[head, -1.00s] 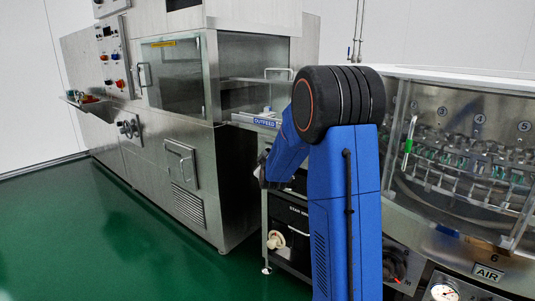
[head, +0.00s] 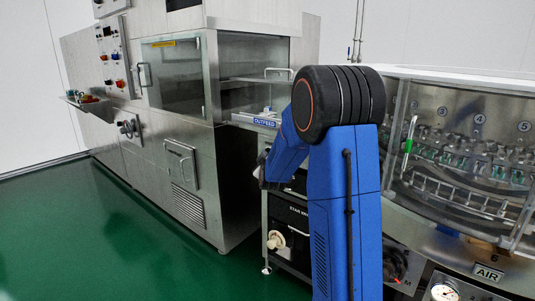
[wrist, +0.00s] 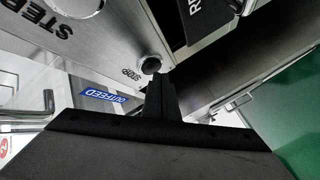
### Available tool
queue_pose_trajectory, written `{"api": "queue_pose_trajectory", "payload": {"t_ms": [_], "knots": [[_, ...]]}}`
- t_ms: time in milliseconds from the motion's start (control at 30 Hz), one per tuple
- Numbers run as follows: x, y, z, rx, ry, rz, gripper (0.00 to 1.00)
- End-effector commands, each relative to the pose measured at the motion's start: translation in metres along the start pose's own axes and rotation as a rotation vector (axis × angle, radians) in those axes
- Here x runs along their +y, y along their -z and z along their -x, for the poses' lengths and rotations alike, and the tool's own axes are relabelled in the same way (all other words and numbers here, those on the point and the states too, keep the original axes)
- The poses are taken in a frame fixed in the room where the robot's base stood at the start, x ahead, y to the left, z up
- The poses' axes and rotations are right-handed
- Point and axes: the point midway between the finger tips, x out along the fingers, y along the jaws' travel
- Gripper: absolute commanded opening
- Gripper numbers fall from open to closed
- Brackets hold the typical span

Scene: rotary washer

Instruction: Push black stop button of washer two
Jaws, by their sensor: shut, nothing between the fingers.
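A round black button (wrist: 151,65) sits on a brushed metal panel (wrist: 110,45) in the wrist view, with small lettering that looks like "STOP" beside it. My gripper (wrist: 160,80) is shut and empty. Its dark fingertips are just below the button in the picture, very near it. I cannot tell whether they touch it. In the head view my blue arm hides the button and most of my gripper. No washer number shows by the button.
A blue "OUTFEED" sign (wrist: 103,96) is nearby. The glass-fronted washer (head: 470,150) stands right, a steel cabinet (head: 190,150) left. Green floor (head: 100,240) is clear at front left.

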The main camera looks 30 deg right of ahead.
Motion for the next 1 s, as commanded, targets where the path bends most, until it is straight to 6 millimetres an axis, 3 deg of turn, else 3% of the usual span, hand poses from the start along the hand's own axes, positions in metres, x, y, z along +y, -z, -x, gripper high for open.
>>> {"api": "queue_pose_trajectory", "payload": {"t_ms": [567,1000], "knots": [[-0.005,0.006,0.008,0.001,-0.001,-0.001,0.00],[-0.023,0.024,0.032,0.002,0.001,0.000,0.00]]}}
